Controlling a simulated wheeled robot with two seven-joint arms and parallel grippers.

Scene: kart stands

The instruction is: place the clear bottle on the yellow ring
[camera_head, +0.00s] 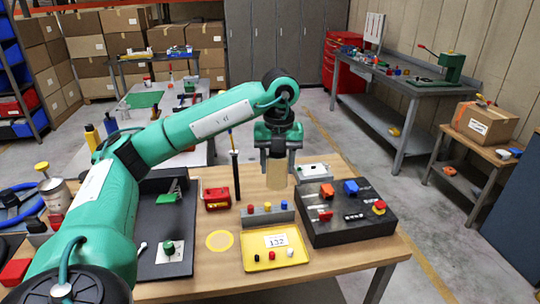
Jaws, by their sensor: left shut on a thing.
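My left gripper (277,150) hangs pointing down above the wooden table, shut on the clear bottle (277,175). The bottle is see-through and pale tan against the table, and it looks upright; its top is hidden between the fingers. I cannot tell exactly how high its base is above the table. The yellow ring (219,241) lies flat on the table, nearer to me and to the left of the bottle. The ring is bare. My right gripper is out of view.
A yellow tray (254,260) with small pegs is right of the ring. A black control box (345,222) stands farther right. A red box (216,197) is behind the ring, and a black board (165,262) is to its left. A grey peg block (266,218) stands behind the tray.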

